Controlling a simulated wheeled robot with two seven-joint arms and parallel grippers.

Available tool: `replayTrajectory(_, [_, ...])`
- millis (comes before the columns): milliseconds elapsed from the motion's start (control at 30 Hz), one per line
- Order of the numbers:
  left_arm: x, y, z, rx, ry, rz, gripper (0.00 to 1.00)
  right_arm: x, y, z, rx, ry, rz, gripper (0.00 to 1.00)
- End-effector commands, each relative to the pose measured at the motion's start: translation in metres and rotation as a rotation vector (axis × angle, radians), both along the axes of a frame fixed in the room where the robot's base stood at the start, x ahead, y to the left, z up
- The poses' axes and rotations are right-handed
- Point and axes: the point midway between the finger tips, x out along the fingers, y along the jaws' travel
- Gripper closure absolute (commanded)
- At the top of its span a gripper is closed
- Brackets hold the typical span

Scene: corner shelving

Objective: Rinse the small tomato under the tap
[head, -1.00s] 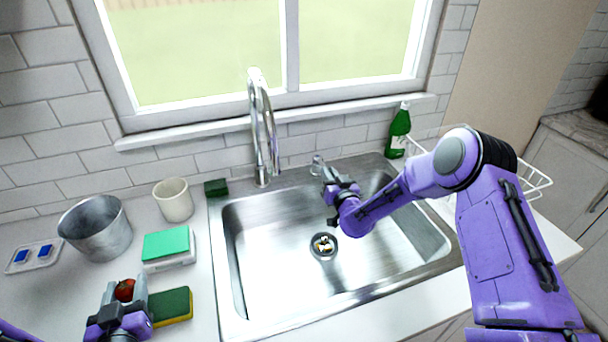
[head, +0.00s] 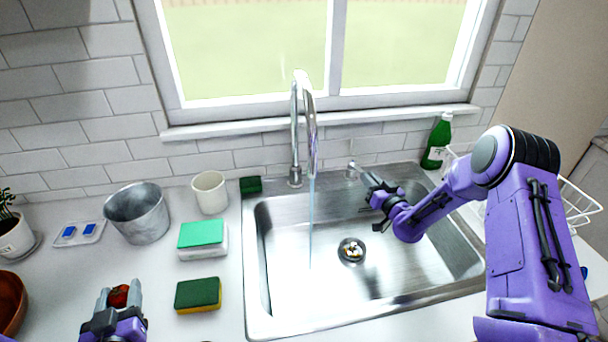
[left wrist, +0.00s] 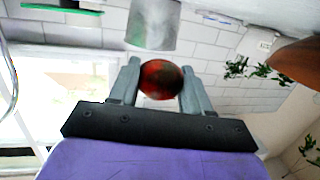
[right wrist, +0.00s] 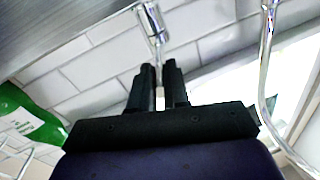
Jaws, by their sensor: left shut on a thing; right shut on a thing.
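The small red tomato (head: 119,296) is between the fingers of my left gripper (head: 120,298), which is shut on it above the counter at the lower left. The tomato also shows in the left wrist view (left wrist: 160,80). My right gripper (head: 370,186) is at the back of the sink and shut on the tap handle (head: 351,170); the right wrist view shows the handle (right wrist: 152,22) just beyond the fingertips. The chrome tap (head: 296,130) stands behind the sink (head: 300,290), and a thin stream of water (head: 311,215) falls from its spout into the basin.
A sponge (head: 198,294), a green-topped box (head: 202,240), a white cup (head: 210,192) and a metal pot (head: 138,212) stand on the counter between my left gripper and the sink's back left. A green bottle (head: 437,142) and dish rack (head: 580,200) are at right.

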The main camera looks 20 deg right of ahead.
Motion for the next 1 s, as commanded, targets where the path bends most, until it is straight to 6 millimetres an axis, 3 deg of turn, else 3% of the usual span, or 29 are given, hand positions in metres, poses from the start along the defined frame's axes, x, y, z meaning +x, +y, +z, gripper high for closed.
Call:
replayTrajectory(33, [0.0,0.0,0.0,0.0,0.0,0.001,0.81,0.001,-0.001,0.002,-0.001,-0.003,-0.003,0.78])
replayTrajectory(100, [0.0,0.001,0.0,0.0,0.0,0.001,0.81,0.001,0.0,0.001,-0.001,-0.003,-0.002,0.59])
replayTrajectory(467, [-0.001,0.002,0.005,0.0,0.0,0.004,0.81,-0.005,0.002,0.002,0.001,0.001,0.001,0.59])
replayTrajectory(800, [-0.001,0.002,0.028,-0.001,0.0,0.003,0.81,-0.086,0.004,0.003,0.002,0.001,-0.001,0.59])
replayTrajectory(1000, [-0.001,0.002,0.031,-0.001,0.0,0.003,0.81,-0.115,0.005,0.001,0.001,-0.002,-0.001,0.59])
